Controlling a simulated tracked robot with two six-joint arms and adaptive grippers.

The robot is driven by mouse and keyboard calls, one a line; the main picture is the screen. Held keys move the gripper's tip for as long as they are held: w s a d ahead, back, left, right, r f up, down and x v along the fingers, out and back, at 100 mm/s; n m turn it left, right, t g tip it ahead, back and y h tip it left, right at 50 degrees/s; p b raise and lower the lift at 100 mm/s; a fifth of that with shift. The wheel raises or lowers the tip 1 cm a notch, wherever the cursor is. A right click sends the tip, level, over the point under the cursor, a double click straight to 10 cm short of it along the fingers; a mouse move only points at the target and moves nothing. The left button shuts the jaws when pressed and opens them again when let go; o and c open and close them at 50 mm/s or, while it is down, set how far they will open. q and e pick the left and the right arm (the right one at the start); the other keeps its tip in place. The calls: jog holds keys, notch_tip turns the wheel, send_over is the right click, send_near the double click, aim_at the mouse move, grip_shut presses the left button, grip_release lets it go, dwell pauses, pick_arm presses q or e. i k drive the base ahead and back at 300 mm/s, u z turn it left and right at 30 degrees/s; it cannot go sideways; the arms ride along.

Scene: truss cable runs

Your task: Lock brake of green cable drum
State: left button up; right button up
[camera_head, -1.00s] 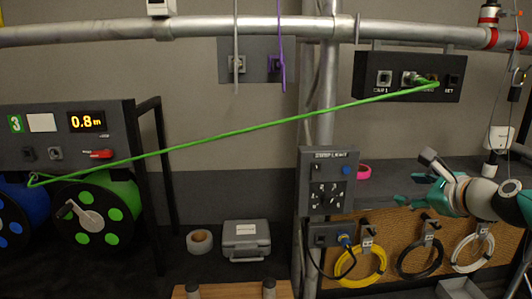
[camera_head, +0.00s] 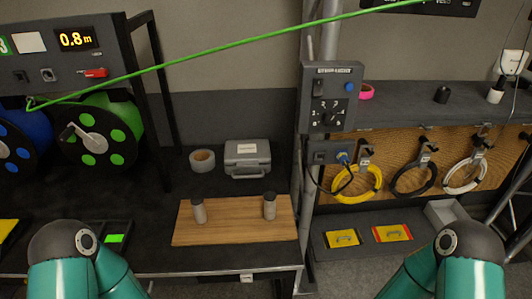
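The green cable drum (camera_head: 122,143) stands at the left in a dark frame, with a grey crank on its black face. A green cable (camera_head: 215,56) runs from the drum's top left up to the right, out of the picture. Above the drum is a panel (camera_head: 62,60) with a display reading 0.8 m and a red lever (camera_head: 95,73), lying about level. Whether this lever is the drum's brake I cannot tell. My two teal arms show at the bottom left and bottom right; both grippers are out of the picture.
A blue drum (camera_head: 32,135) stands left of the green one. A wooden board (camera_head: 235,225) with two grey cylinders, a tape roll (camera_head: 202,161) and a grey case (camera_head: 247,155) lie on the dark bench. A truss post with a switch box (camera_head: 331,97) stands right of centre.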

aim_at(101, 72)
jog(key=z, duration=0.65)
jog(key=k, duration=1.25)
jog(key=u, duration=0.85)
jog(key=i, duration=1.1)
jog(key=u, duration=0.05)
